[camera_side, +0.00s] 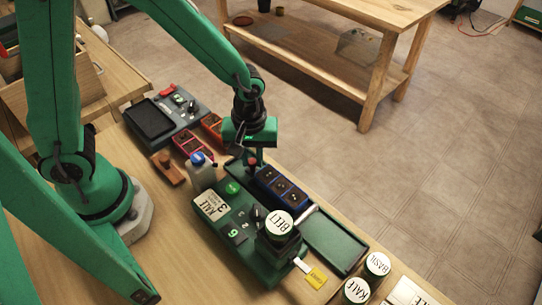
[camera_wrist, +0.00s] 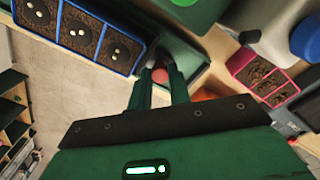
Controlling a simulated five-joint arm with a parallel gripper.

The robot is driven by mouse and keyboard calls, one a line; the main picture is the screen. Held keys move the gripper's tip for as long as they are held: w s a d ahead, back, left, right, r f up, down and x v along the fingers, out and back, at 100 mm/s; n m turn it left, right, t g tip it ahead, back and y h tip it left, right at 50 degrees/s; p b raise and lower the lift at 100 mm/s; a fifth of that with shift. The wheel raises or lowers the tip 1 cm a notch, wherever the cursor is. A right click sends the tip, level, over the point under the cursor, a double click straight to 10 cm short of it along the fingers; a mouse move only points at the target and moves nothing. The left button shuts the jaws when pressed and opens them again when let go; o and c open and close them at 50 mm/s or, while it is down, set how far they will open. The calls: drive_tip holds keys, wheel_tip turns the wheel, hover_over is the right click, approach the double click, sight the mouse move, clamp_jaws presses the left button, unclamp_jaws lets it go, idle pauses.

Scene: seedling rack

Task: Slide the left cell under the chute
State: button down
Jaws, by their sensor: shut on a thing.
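A blue tray (camera_side: 281,187) with three soil-filled cells in a row sits on the green seeding machine (camera_side: 229,225). Its left cell (camera_side: 266,174) is the one closest to my gripper. The tray also shows at upper left in the wrist view (camera_wrist: 92,32), with dark spots in the soil. A jar marked BEET (camera_side: 279,223) tops the machine's chute, right of the tray; the chute outlet is hidden. My gripper (camera_wrist: 160,82) points down at the left end of the tray's track, its fingers shut on a red knob (camera_wrist: 159,75). The knob also shows in the side view (camera_side: 252,160).
The machine has a green button (camera_side: 232,188), a black knob (camera_side: 257,213) and a card marked KALE 3 (camera_side: 212,205). A blue-capped bottle (camera_side: 201,170) and a magenta tray (camera_side: 187,143) stand left. An empty green tray (camera_side: 337,240) and several jars lie right.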

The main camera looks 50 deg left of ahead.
sight(269, 175)
drive_tip(key=d, duration=0.5)
drive_tip(key=shift+d, duration=0.25)
drive_tip(key=c, duration=1.6)
unclamp_jaws()
drive_tip(key=shift+o, duration=0.2)
drive_tip(key=shift+r, duration=0.1)
drive_tip(key=shift+r, duration=3.85)
